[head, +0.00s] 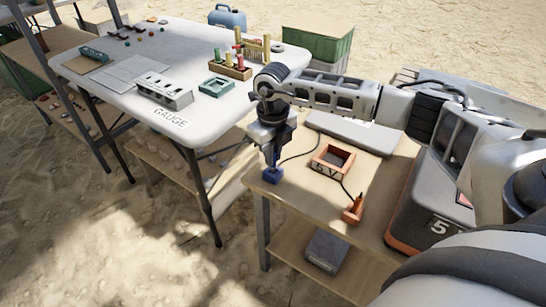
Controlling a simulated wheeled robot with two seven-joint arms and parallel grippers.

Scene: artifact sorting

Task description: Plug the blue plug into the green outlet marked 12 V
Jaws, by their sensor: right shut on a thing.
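My right gripper (271,160) points down and is shut on the blue plug (272,176), at the left corner of the wooden bench. I cannot tell whether the plug touches the bench. A dark cable runs from near it to the right. A green square frame (216,86), which looks like the green outlet, lies on the white table farther back and left of the gripper; no marking is readable on it. My left gripper is out of view.
An orange plug (353,211) stands on the wooden bench (300,198). A grey box (429,195) with an orange base is at right. The white table (222,118) holds a grey socket block (164,91) and a wooden rack (230,70) of colored pieces. A gap separates table and bench.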

